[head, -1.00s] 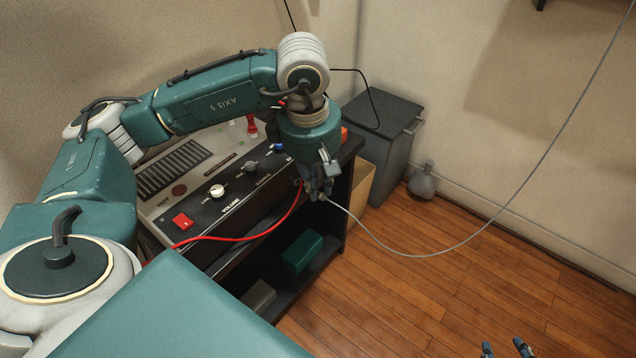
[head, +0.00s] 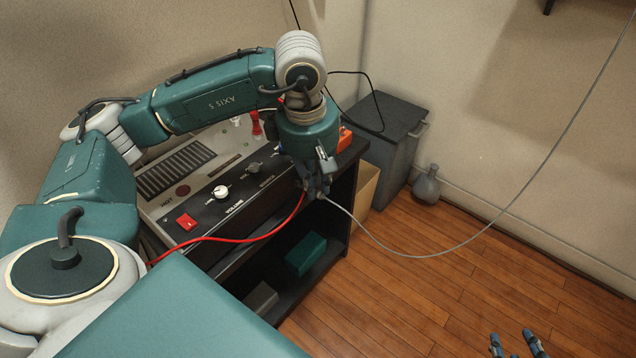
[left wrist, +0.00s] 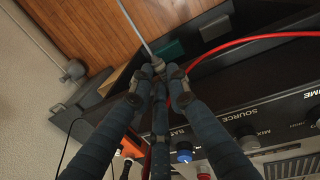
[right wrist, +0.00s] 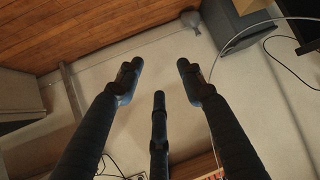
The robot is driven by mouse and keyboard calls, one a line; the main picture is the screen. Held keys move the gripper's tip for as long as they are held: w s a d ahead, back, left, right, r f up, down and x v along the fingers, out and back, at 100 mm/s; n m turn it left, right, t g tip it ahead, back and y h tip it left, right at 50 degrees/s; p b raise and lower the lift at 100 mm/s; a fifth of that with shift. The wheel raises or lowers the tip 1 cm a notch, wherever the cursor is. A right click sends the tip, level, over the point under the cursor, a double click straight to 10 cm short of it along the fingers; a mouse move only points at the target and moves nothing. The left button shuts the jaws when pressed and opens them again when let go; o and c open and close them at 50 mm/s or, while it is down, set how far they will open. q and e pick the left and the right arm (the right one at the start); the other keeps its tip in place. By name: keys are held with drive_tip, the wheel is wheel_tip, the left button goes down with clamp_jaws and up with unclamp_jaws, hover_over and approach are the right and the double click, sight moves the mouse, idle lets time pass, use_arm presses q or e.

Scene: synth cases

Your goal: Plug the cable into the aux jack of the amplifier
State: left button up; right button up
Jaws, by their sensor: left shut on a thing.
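The amplifier (head: 225,205) sits on a dark shelf unit, its knobs and red switch facing the front. My left gripper (head: 316,192) is at the amplifier's right front edge, shut on the end of the grey cable (head: 385,246). In the left wrist view the fingertips (left wrist: 160,72) close around the cable's end (left wrist: 136,25), beside the panel. I cannot make out the aux jack or whether the plug touches the panel. My right gripper (head: 517,347) is open and empty, low at the right; its spread fingers show in the right wrist view (right wrist: 158,80).
A red cable (head: 240,238) runs along the amplifier's front to near my left gripper. A green box (head: 306,254) lies on the lower shelf. A grey bin (head: 395,140), a tan box (head: 363,188) and a flask (head: 426,185) stand beyond. The wooden floor at right is clear.

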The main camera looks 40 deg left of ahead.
use_arm(q)
drive_tip(key=shift+a, duration=0.15)
drive_tip(key=shift+a, duration=0.2)
use_arm(e)
drive_tip(key=shift+w+a+r, duration=0.15)
drive_tip(key=shift+w+r, duration=0.1)
drive_tip(key=shift+r, duration=0.1)
use_arm(q)
drive_tip(key=o, duration=0.9)
use_arm(e)
drive_tip(key=shift+w+a+r+t, duration=0.1)
drive_tip(key=shift+w+r+t, duration=0.1)
drive_tip(key=shift+t, duration=0.1)
use_arm(q)
drive_tip(key=r, duration=0.4)
drive_tip(key=s+r, duration=0.1)
drive_tip(key=r, duration=0.7)
drive_tip(key=shift+s+a, duration=0.1)
drive_tip(key=shift+s, duration=0.15)
drive_tip(key=shift+f, duration=0.1)
use_arm(e)
drive_tip(key=shift+s+f, duration=0.1)
